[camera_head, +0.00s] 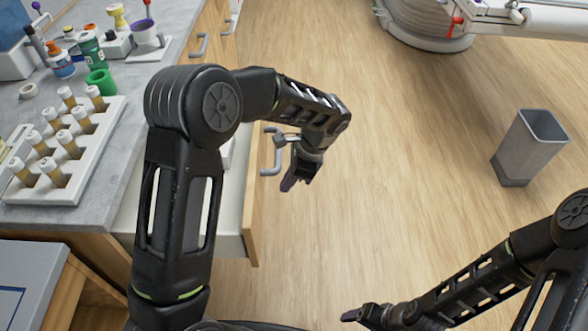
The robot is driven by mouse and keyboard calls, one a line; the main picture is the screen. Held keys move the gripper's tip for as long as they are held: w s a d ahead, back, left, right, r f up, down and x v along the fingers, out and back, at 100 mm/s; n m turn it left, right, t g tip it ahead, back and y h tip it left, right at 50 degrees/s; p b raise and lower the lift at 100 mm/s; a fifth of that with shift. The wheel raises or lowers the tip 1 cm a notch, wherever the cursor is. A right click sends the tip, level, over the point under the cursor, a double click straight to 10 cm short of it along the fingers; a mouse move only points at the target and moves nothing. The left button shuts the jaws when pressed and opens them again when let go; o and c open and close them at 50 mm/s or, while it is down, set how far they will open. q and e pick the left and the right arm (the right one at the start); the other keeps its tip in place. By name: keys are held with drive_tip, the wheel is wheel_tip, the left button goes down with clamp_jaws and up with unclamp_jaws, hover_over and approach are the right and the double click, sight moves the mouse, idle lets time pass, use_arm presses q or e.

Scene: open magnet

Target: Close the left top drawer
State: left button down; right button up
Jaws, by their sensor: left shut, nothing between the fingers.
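The open drawer (253,205) sticks out from under the grey counter at the left. It has a pale wooden front, a light interior and a grey bar handle (270,160) on its outer face. My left arm reaches over the drawer and hides much of it. My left gripper (287,186) points down just to the right of the drawer front, near the handle. It is shut and empty; I cannot tell whether it touches the drawer. My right gripper (350,315) is low at the bottom of the view, away from the drawer, and its finger opening is unclear.
The counter (160,85) bears a white rack (75,150) of several vials, bottles and a green cup (101,82). Other closed drawers with handles (198,45) lie farther back. A grey bin (530,147) stands at the right. The wooden floor between is clear.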

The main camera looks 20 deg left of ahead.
sight(261, 199)
use_arm(q)
drive_tip(key=a, duration=0.1)
drive_tip(key=s+a+f, duration=0.1)
drive_tip(key=a, duration=0.1)
drive_tip(key=a+f+p, duration=0.1)
drive_tip(key=shift+s+a, duration=0.3)
drive_tip(key=s+a, duration=0.3)
drive_tip(key=a, duration=0.7)
drive_tip(key=s+a+p, duration=0.1)
drive_tip(key=s+a, duration=0.3)
drive_tip(key=a, duration=0.6)
drive_tip(key=s+a+p, duration=0.1)
drive_tip(key=s+a, duration=0.2)
drive_tip(key=a, duration=0.7)
drive_tip(key=shift+s+a, duration=0.1)
drive_tip(key=shift+s, duration=0.2)
drive_tip(key=shift+s+a+r, duration=0.1)
drive_tip(key=shift+a, duration=0.15)
